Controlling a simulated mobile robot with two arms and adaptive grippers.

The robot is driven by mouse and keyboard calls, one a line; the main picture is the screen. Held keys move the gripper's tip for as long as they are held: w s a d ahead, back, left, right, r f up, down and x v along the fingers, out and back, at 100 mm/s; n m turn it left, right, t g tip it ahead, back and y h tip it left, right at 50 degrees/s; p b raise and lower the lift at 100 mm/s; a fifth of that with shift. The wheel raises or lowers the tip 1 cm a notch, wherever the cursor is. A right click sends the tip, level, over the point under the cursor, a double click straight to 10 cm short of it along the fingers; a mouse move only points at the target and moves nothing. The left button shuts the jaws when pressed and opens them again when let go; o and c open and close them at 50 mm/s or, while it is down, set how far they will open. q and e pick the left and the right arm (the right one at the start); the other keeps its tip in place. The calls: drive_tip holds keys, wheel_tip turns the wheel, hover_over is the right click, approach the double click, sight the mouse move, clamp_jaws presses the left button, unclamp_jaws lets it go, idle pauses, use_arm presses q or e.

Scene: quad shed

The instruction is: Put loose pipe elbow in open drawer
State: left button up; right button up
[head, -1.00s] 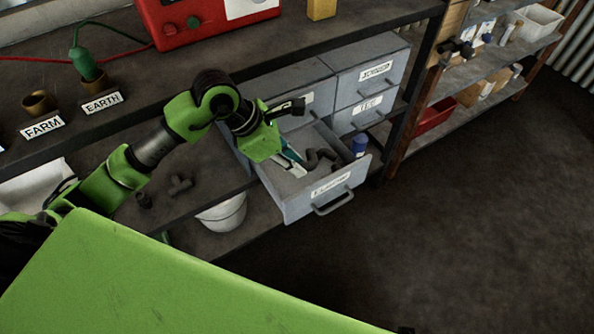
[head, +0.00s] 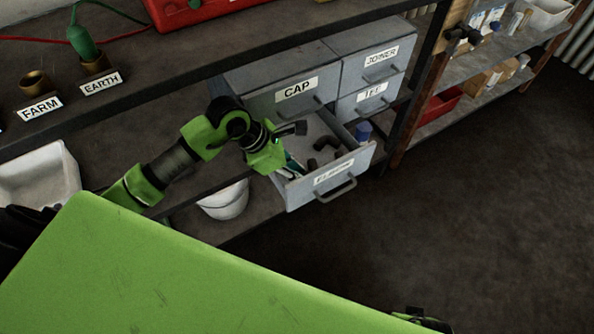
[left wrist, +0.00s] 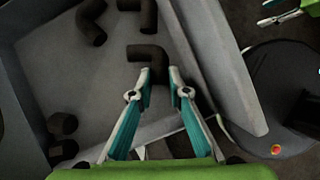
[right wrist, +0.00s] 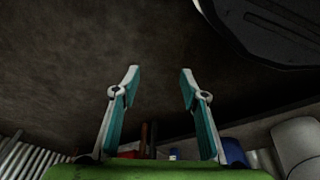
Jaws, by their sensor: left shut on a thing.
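The open drawer (head: 333,178) is grey, its front label hard to read, and holds dark pipe elbows (head: 330,143). In the left wrist view my left gripper (left wrist: 160,76) is shut on a dark pipe elbow (left wrist: 148,54). I cannot tell whether this elbow touches the drawer floor. My right gripper (right wrist: 160,75) is open and empty, away from the drawer.
Closed drawers labelled CAP (head: 297,89), JOINER (head: 381,55) and TEE (head: 371,93) surround the open one. A blue-topped thing (head: 363,131) stands beside the drawer. Two dark pieces (left wrist: 62,124) show at left. The floor at right is clear.

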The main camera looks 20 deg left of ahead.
use_arm(q)
drive_tip(key=o, duration=0.8)
use_arm(e)
drive_tip(key=shift+w+r, duration=0.1)
drive_tip(key=shift+r, duration=0.05)
use_arm(q)
drive_tip(key=shift+o, duration=0.2)
drive_tip(key=shift+a+r, duration=0.15)
drive_tip(key=shift+r, duration=0.15)
drive_tip(key=p+v, duration=0.1)
drive_tip(key=v, duration=0.6)
use_arm(e)
drive_tip(key=f, duration=0.1)
drive_tip(key=s+f, duration=0.1)
drive_tip(key=f, duration=0.1)
drive_tip(key=shift+s, duration=0.2)
use_arm(q)
drive_tip(key=shift+f, duration=0.1)
drive_tip(key=shift+s, duration=0.1)
use_arm(e)
drive_tip(key=shift+s, duration=0.1)
